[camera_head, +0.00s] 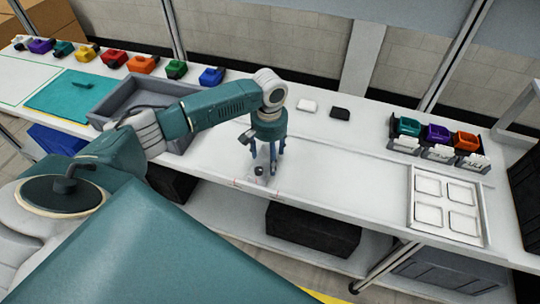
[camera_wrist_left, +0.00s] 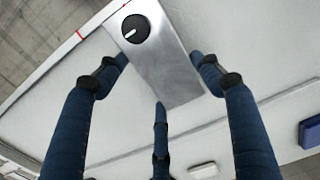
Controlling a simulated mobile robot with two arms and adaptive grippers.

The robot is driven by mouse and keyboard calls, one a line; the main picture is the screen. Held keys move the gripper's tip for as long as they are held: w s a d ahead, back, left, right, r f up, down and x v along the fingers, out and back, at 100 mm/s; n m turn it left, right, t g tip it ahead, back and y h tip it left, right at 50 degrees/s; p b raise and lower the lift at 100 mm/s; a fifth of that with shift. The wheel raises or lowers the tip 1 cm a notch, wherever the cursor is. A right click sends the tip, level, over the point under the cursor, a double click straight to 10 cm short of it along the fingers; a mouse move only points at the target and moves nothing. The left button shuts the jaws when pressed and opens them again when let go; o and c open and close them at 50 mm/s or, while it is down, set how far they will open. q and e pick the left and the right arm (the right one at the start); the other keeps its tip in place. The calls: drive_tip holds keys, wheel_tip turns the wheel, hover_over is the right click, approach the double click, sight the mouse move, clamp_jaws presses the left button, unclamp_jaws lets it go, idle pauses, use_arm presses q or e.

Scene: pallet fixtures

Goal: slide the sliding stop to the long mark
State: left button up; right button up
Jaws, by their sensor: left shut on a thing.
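The sliding stop (camera_wrist_left: 165,60) is a flat grey metal block with a round black knob (camera_wrist_left: 135,29) that has a white line on it. In the head view the knob (camera_head: 258,171) shows just below my left gripper (camera_head: 268,158), near the front edge of the table. My left gripper (camera_wrist_left: 160,75) points down, with two fingers at the sides of the block and a third at its end; it is shut on the stop. A red mark (camera_wrist_left: 80,35) shows near the table edge in the left wrist view. Which mark is the long one I cannot tell. My right gripper is not in view.
A grey tray (camera_head: 108,105) lies left, behind my arm. A framed panel with square recesses (camera_head: 446,205) lies right. Coloured bins (camera_head: 437,133) stand at the back right, and several coloured parts (camera_head: 143,64) line the back left.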

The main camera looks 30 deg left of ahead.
use_arm(q)
drive_tip(key=a+p, duration=0.1)
drive_tip(key=a, duration=0.1)
drive_tip(key=s+a+p, duration=0.1)
drive_tip(key=a, duration=0.3)
drive_tip(key=shift+s+a+r+p, duration=0.1)
drive_tip(key=shift+s+a+p, duration=0.1)
drive_tip(key=shift+s+p, duration=0.2)
drive_tip(key=shift+a, duration=0.3)
drive_tip(key=shift+d, duration=0.1)
drive_tip(key=o, duration=1.7)
drive_tip(key=shift+w+r, duration=0.1)
drive_tip(key=shift+r, duration=0.05)
wheel_tip(320, 180, up, 12)
drive_tip(key=shift+f, duration=0.2)
